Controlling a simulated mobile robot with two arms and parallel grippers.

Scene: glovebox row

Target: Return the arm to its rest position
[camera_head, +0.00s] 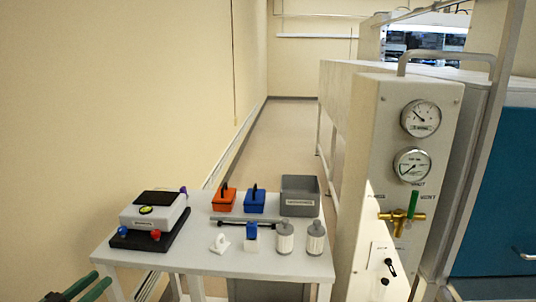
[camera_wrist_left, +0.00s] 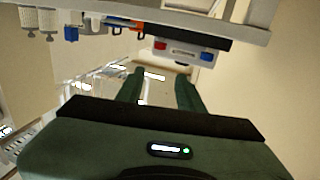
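My left gripper (camera_head: 100,280) shows at the bottom left of the head view, in front of and beside the table's left end. In the left wrist view its two green fingers (camera_wrist_left: 160,77) stand apart with nothing between them. The wrist view is turned over, with the table edge along its top. The rest of my left arm is out of the head view. My right gripper is in neither view.
A white table (camera_head: 185,262) carries a scale-like device (camera_head: 153,213), orange (camera_head: 224,200) and blue (camera_head: 255,202) boxes, a grey bin (camera_head: 300,195) and two canisters (camera_head: 285,238). A gauge panel (camera_head: 375,130) stands at right. The floor aisle behind is clear.

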